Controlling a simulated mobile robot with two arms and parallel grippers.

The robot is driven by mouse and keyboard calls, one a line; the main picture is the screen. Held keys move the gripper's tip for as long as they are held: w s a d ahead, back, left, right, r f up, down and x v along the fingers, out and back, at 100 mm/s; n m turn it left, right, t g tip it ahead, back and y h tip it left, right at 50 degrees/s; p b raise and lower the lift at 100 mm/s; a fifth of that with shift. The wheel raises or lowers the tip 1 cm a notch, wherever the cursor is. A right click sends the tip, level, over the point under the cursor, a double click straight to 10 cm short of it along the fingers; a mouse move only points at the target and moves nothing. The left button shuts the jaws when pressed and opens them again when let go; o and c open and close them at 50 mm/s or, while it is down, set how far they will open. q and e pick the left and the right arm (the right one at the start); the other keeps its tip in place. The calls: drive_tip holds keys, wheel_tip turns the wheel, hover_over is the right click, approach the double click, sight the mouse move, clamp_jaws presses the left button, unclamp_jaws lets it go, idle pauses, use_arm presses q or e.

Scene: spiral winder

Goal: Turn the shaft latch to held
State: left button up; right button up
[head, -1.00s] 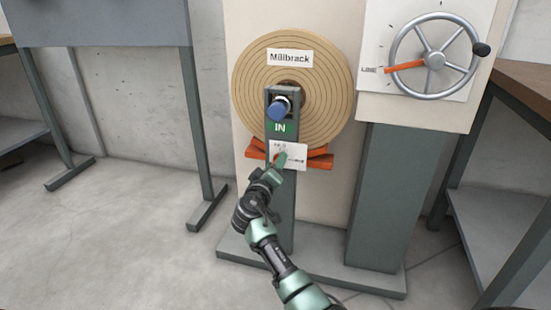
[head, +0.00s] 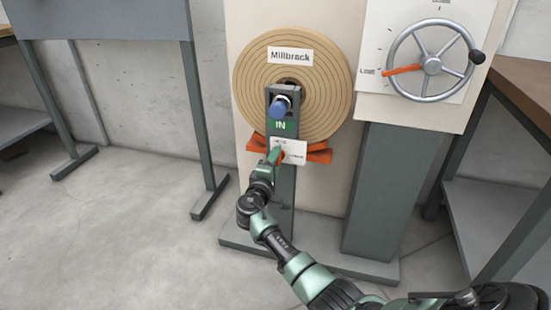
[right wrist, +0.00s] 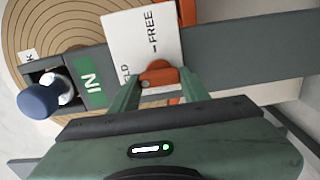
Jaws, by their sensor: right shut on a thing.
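The shaft latch (right wrist: 158,75) is a small orange handle on a white label plate (head: 292,150), on the grey post below the green IN sign. In the right wrist view the plate reads FREE, and a second word ending in LD is partly hidden. My right gripper (head: 274,157) comes up from below at the plate's left part. In the right wrist view its two green fingers (right wrist: 160,88) are shut on the latch, one on each side. The fingers hide part of the latch, so its exact pointing is unclear. My left gripper is not in view.
A coiled disc (head: 330,80) labelled Millbrack stands behind the post. A blue-ended knob (head: 278,109) sticks out above the IN sign (head: 281,125). Orange blocks (head: 318,156) flank the plate. A spoked handwheel (head: 432,66) with a red pointer at LINE is at the right.

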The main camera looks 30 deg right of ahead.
idle(0.5)
drive_tip(key=o, duration=1.4)
drive_tip(key=shift+c, duration=0.2)
drive_tip(key=p+v, duration=0.2)
drive_tip(key=v, duration=0.6)
drive_tip(key=shift+p, duration=0.35)
